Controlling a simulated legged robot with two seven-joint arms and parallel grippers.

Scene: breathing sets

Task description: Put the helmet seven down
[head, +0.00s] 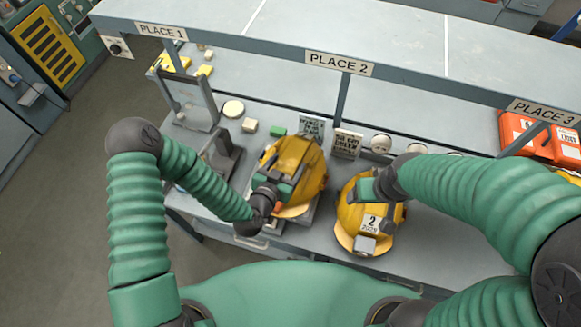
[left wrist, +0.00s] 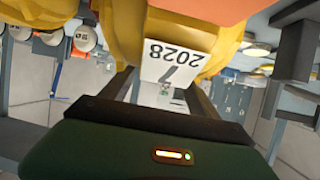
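Helmet seven (head: 306,168) is yellow and tilted, at the middle of the bench in the head view. In the left wrist view it fills the top (left wrist: 215,25), and its white tag with a 7 and 2028 appears upside down. My left gripper (head: 277,183) has its fingers on the near side of this helmet, one on each side of the tag, and looks shut on it. A grey stand or tray shows beneath the helmet; whether they touch is unclear. My right gripper (head: 372,188) is at the top of a second yellow helmet (head: 350,225) tagged 2; its fingers are not clear.
A grey shelf with signs PLACE 1 (head: 161,31), PLACE 2 (head: 339,64) and PLACE 3 (head: 545,111) runs above the bench. A grey frame (head: 190,103) stands at left. Orange cases (head: 540,138) sit at right. Small blocks and round pieces lie behind the helmets.

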